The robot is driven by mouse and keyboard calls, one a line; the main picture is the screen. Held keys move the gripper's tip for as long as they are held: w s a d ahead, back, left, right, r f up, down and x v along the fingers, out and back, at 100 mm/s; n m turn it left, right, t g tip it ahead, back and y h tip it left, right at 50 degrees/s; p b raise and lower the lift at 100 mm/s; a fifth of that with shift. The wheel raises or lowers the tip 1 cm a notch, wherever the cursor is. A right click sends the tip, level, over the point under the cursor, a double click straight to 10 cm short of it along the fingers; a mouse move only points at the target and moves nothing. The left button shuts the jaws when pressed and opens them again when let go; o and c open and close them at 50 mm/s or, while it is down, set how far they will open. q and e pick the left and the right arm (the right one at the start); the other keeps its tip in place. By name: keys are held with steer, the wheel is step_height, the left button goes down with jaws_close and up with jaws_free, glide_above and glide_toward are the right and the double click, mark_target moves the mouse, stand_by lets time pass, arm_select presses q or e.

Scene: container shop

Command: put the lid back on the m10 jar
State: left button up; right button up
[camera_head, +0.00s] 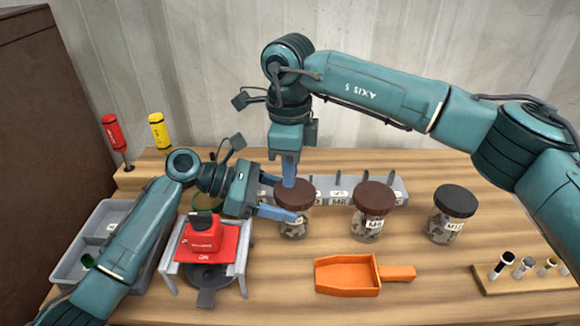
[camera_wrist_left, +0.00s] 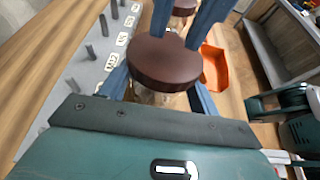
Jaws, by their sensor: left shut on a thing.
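The leftmost jar (camera_head: 293,231) is clear with grey contents and a brown lid (camera_head: 295,194) on top; its label is mostly hidden by a finger, so I cannot read it. My left gripper (camera_head: 296,214) is shut on this jar below the lid. The left wrist view shows the brown lid (camera_wrist_left: 165,63) between its fingers. My right gripper (camera_head: 288,184) points down from above, its fingertips at the lid's far edge. Its fingers look apart in the left wrist view (camera_wrist_left: 178,42); contact is unclear. The rightmost jar (camera_head: 445,226) has a black lid (camera_head: 456,201) and a partly legible label starting "M1".
A middle jar (camera_head: 367,226) has a brown lid. A grey labelled rack (camera_head: 345,184) stands behind. An orange scoop (camera_head: 345,275) lies in front. A red device (camera_head: 203,238) on a stand is at left, near a grey tray (camera_head: 72,268). A wooden peg board (camera_head: 520,282) is at right.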

arm_select(q)
steer(key=shift+r, duration=0.1)
arm_select(e)
steer(key=shift+f, duration=0.15)
steer(key=shift+f, duration=1.05)
steer(key=shift+r, duration=2.05)
arm_select(q)
steer(key=o, duration=1.5)
steer(key=shift+c, duration=0.2)
steer(key=v, duration=1.3)
steer(key=shift+b, duration=0.35)
arm_select(e)
steer(key=shift+f, duration=0.35)
arm_select(q)
steer(key=shift+a, duration=0.1)
